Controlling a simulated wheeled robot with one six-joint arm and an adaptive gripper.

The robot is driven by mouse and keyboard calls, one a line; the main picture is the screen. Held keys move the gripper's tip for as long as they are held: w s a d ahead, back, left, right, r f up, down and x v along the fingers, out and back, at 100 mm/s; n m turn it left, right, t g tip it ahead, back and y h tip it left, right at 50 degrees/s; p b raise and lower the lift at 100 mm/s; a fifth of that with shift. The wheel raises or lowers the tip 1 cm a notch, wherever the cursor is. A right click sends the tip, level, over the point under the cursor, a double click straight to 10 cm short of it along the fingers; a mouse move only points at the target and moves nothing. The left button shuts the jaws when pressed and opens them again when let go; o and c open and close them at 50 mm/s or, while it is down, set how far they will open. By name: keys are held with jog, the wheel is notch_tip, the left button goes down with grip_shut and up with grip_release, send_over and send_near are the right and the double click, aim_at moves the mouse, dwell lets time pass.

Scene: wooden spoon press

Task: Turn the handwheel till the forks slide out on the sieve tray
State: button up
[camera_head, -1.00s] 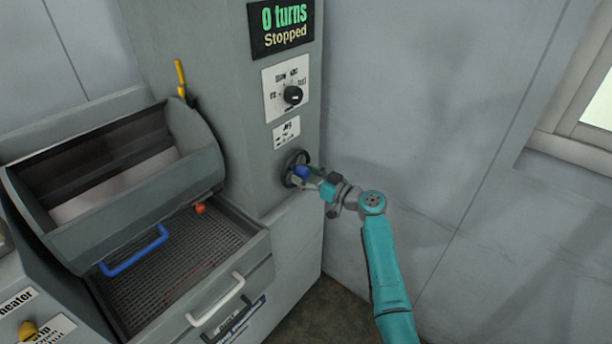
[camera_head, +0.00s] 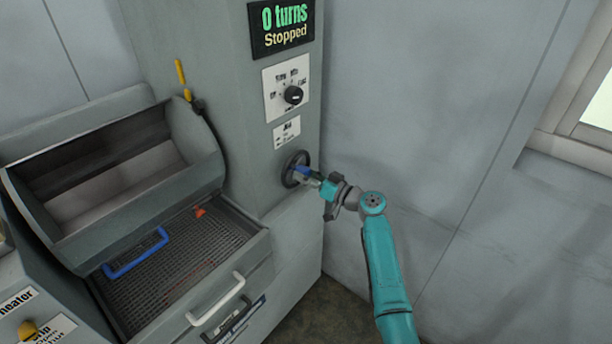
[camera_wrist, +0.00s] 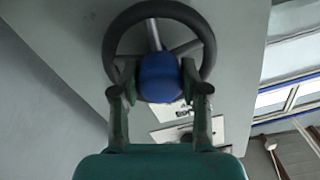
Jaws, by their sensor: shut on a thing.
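The handwheel (camera_head: 290,168) is a dark ring on the front of the grey machine column, under the small labels. In the wrist view the handwheel (camera_wrist: 206,45) shows its spokes and a blue knob (camera_wrist: 159,77). My gripper (camera_head: 314,178) is at the wheel, and in the wrist view my gripper (camera_wrist: 160,92) has one finger on each side of the blue knob, shut on it. The sieve tray (camera_head: 150,294) is a dark mesh drawer at the lower left. No forks can be made out on it. The display (camera_head: 284,27) reads "0 turns" and "Stopped".
A grey hopper (camera_head: 120,210) with a blue handle (camera_head: 136,254) hangs over the tray. A selector knob (camera_head: 293,95) and a yellow lever (camera_head: 181,75) are above. A white drawer handle (camera_head: 216,300) is at the front.

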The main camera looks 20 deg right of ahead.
jog(key=m, duration=1.4)
jog(key=shift+s+a+t, duration=0.1)
jog(key=shift+t, duration=0.2)
jog(key=shift+m, duration=0.4)
jog(key=o, duration=1.1)
jog(key=shift+o, duration=0.2)
jog(key=v, duration=1.2)
jog(key=shift+r, duration=0.1)
